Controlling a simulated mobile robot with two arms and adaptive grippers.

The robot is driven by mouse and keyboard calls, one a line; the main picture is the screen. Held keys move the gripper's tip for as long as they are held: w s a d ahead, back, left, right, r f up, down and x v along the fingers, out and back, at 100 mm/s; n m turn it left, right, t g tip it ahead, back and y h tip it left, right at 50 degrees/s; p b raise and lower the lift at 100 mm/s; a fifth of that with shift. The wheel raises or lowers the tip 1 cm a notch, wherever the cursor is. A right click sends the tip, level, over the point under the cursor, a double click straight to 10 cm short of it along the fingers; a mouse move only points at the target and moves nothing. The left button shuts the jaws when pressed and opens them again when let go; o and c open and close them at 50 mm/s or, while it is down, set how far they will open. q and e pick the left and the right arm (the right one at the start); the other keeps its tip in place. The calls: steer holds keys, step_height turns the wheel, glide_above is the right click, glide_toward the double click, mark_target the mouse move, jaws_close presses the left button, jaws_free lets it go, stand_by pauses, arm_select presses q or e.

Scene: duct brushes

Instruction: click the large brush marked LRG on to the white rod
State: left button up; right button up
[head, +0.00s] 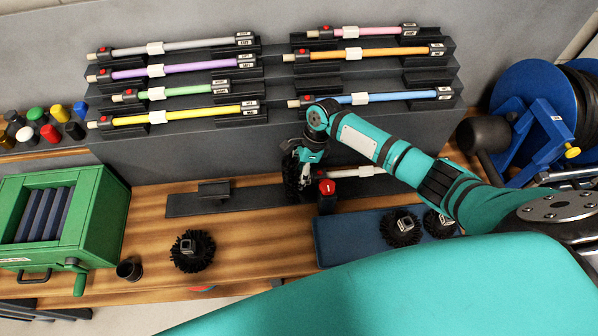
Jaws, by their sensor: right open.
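The white rod (355,172) lies low in front of the stepped rack, partly hidden by my right arm. A black block with a red button (327,187) stands at its left end. My right gripper (300,168) is open just left of that end. I cannot tell whether the brush touches the rod end. Other round black brushes are a brush on the wood (192,252) and two on the blue mat. No LRG mark is readable. My left gripper is out of view.
Coloured rods, such as a yellow rod (185,115), fill the grey stepped rack (280,135) behind. The blue mat (335,240) bears a brush (400,228) and another brush (438,224). A green crank box (95,215) stands left, a blue reel (535,105) right.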

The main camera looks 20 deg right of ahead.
steer(key=v, duration=1.2)
steer(key=shift+f, duration=0.1)
